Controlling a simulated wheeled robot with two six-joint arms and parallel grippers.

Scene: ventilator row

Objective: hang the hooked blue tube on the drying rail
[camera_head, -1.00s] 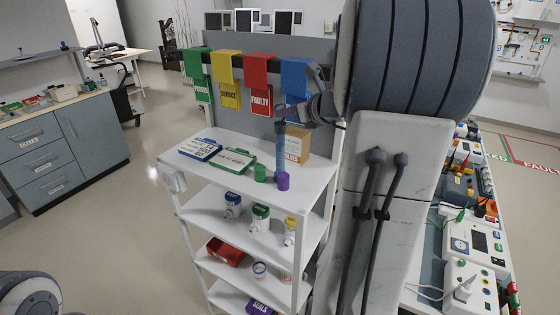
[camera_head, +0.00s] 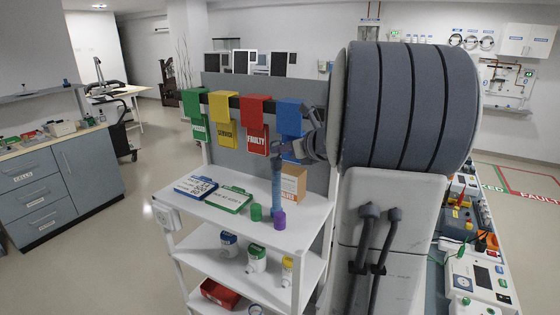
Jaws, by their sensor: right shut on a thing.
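The blue tube (camera_head: 277,185) hangs nearly upright over the right part of the white shelf unit's top. My right gripper (camera_head: 289,148) is shut on its upper end. The tube's hook is not clear among the gripper fingers. Its lower end is close to a small purple piece (camera_head: 280,219); I cannot tell whether they touch. A dark rail (camera_head: 235,101) runs along the grey back panel behind the tube, with coloured tags over it. I cannot tell whether this is the drying rail. My left gripper is out of view.
Green, yellow, red and blue tags (camera_head: 290,118) hang on the rail. A cardboard box (camera_head: 293,184) stands behind the tube. Two label boards (camera_head: 229,199) and a green piece (camera_head: 256,212) lie on the top shelf (camera_head: 180,213). My right arm hides the right side.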

